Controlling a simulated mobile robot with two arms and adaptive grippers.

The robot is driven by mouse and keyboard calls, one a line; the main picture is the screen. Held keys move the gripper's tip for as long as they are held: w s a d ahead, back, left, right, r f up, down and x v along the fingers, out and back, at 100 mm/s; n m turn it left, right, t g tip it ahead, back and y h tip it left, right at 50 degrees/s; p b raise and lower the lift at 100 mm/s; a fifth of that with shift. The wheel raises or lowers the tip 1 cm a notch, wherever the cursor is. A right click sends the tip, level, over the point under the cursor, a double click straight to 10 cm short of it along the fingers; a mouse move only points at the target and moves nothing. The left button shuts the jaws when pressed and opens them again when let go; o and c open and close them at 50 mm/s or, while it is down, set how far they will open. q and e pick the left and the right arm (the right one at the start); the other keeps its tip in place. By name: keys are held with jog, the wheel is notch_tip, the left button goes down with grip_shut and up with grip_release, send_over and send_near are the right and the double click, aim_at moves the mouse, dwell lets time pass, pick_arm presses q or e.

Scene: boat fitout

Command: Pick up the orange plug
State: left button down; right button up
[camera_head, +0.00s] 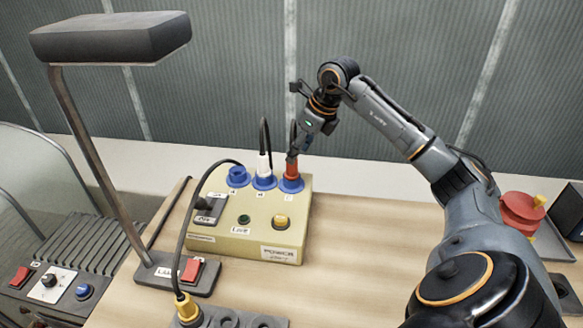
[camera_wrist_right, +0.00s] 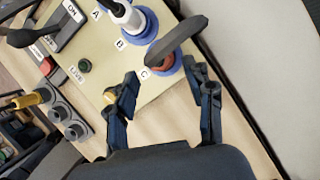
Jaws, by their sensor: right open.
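The orange plug (camera_head: 292,170) sits upright in the blue socket at the right end of the power box (camera_head: 230,232). In the right wrist view the plug (camera_wrist_right: 166,62) stands in socket C, partly covered by its dark cable. My right gripper (camera_head: 298,142) is just above the plug in the head view, fingers pointing down. In the right wrist view my right gripper (camera_wrist_right: 161,76) is open, its two fingers apart on either side of the plug's line; whether they touch it I cannot tell. My left gripper is not in view.
A white plug (camera_head: 264,165) with a black cable fills the middle socket, beside an empty blue socket (camera_head: 238,176). A lamp (camera_head: 110,38) overhangs the left. A yellow plug (camera_head: 187,308) sits in a grey strip in front. A red object (camera_head: 520,212) stands at right.

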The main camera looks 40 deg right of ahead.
aim_at(292, 170)
jog(key=shift+w+f, duration=0.2)
jog(key=shift+f, duration=0.25)
jog(key=p+x, duration=0.2)
jog(key=x, duration=0.2)
jog(key=shift+w+a+f, duration=0.15)
jog(key=shift+w+f, duration=0.1)
jog(key=shift+f, duration=0.05)
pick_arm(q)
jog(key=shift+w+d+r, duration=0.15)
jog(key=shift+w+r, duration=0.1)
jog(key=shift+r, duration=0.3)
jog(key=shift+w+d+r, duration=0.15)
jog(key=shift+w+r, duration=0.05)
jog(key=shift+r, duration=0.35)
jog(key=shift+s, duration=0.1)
pick_arm(e)
jog(key=shift+r, duration=0.1)
grip_shut()
